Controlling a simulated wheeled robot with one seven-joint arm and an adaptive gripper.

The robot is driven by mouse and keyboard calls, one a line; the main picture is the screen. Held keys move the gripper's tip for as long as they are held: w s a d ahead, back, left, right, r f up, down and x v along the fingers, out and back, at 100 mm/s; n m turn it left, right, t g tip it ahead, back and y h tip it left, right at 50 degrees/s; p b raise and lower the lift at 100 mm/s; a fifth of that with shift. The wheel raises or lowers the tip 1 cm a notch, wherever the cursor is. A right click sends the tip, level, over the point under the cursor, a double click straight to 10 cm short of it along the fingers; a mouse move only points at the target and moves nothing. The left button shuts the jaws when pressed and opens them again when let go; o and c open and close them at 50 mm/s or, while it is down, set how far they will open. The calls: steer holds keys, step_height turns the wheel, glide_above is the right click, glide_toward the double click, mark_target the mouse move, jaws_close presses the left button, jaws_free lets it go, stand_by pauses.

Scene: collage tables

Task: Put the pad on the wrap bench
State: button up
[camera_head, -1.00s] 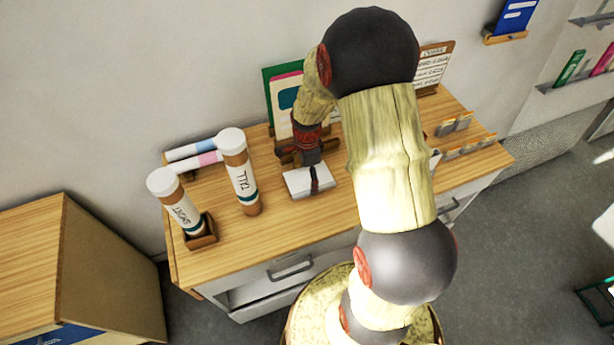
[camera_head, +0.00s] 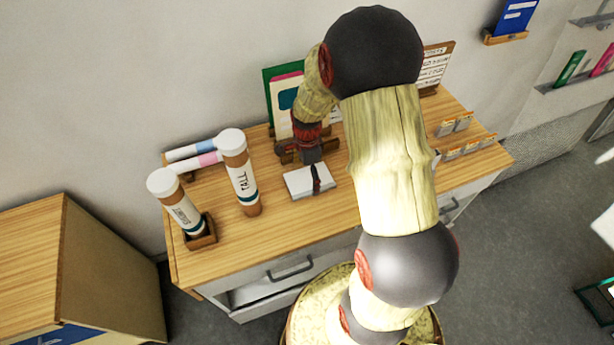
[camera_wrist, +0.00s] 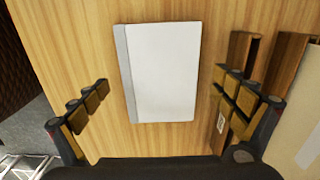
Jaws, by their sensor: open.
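The white pad (camera_head: 297,183), with a grey band along one edge, lies flat on a wood-topped bench. In the wrist view the pad (camera_wrist: 165,72) is between my fingers, with bare wood showing on both sides of it. My gripper (camera_head: 316,175) is over the pad in the head view, one dark finger crossing in front of it. In the wrist view my gripper (camera_wrist: 165,95) is open and empty, its fingers apart from the pad's edges. I cannot tell which surface is the wrap bench.
Upright folders (camera_head: 285,105) stand close behind my gripper. Small card holders (camera_head: 465,145) are at the right. Another wooden cabinet (camera_head: 30,240) stands at the left.

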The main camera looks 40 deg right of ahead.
step_height(320, 180, up, 11)
steer(key=p, duration=0.2)
step_height(320, 180, up, 6)
steer(key=r+n+t, duration=0.1)
steer(key=n, duration=0.3)
glide_above(307, 180)
steer(key=s+a, duration=0.1)
steer(key=a, duration=0.2)
steer(key=s+a+r+n+t, duration=0.4)
steer(key=s+a+r+n, duration=0.8)
steer(key=s+r+n, duration=0.2)
steer(key=s+n, duration=0.2)
steer(key=shift+a+r+n+t, duration=0.3)
steer(key=shift+a+r+n, duration=0.05)
steer(key=shift+r+n, duration=0.05)
step_height(307, 180, down, 6)
steer(key=b, duration=0.6)
steer(key=shift+f+b, duration=0.15)
steer(key=shift+b, duration=0.2)
